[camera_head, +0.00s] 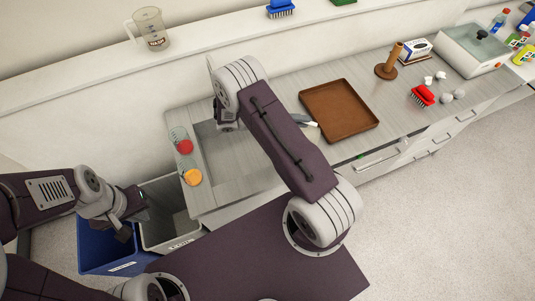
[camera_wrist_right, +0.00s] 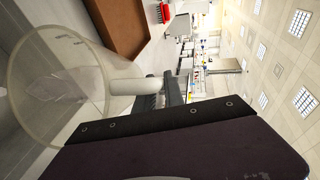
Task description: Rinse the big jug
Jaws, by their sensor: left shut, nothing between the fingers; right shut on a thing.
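A clear, wide-mouthed jug (camera_wrist_right: 40,95) is in the right wrist view, with a pale handle (camera_wrist_right: 135,87). My right gripper (camera_wrist_right: 165,92) is shut on that handle; the jug looks tilted in this view. In the head view my right gripper (camera_head: 228,118) is over the sink (camera_head: 212,150), and my arm hides most of the jug there. Another clear jug, marked with dark lettering (camera_head: 153,32), stands on the wall shelf. My left gripper (camera_head: 132,222) is shut and empty, over the bins left of the counter. I cannot tell whether water is running.
Two glasses with red (camera_head: 184,146) and orange (camera_head: 193,178) contents stand left of the sink. A brown tray (camera_head: 340,108) lies to its right. A red brush (camera_head: 423,95), wooden stand (camera_head: 386,70) and grey box (camera_head: 470,48) are further right. Blue (camera_head: 95,250) and grey (camera_head: 160,195) bins stand below.

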